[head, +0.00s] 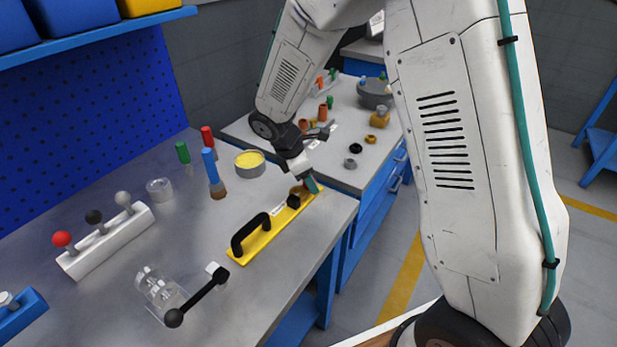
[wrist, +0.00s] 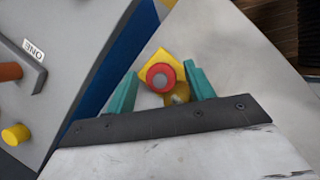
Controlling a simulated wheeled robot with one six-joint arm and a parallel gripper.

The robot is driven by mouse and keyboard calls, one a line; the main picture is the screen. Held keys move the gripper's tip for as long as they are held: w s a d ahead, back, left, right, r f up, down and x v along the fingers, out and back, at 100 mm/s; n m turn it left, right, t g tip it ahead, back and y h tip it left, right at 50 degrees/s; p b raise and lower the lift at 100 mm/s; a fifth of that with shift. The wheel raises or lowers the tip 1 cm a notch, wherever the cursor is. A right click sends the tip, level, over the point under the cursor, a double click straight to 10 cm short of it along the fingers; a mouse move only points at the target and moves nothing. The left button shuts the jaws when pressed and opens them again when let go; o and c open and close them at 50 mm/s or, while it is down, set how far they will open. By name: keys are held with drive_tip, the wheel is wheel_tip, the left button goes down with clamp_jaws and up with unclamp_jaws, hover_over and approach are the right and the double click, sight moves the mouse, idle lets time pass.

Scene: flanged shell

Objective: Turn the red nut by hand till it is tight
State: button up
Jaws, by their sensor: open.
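The red nut (wrist: 151,70) shows in the wrist view as a red ring around a grey round centre, over a yellow plate. My gripper (wrist: 162,70) is open, with one teal finger on either side of the nut and a visible gap to each. A brass-coloured part (wrist: 180,93) sits just beside the nut, between the fingers. In the head view my gripper (head: 313,184) is low over the far end of a yellow plate (head: 262,240) with a black handle. The nut cannot be made out there, as my gripper covers that end.
Near the plate stand a blue-handled tool (head: 211,168), a tin with yellow contents (head: 250,163) and a clear block with a black lever (head: 197,300). A white block with ball knobs (head: 105,243) is at left. Loose parts lie on the farther bench (head: 335,165).

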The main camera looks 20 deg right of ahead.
drive_tip(key=c, duration=1)
drive_tip(key=m+g, duration=0.1)
drive_tip(key=m, duration=0.2)
drive_tip(key=shift+d, duration=0.1)
drive_tip(key=o, duration=1)
drive_tip(key=v, duration=0.7)
drive_tip(key=shift+r, duration=0.35)
drive_tip(key=shift+w, duration=0.1)
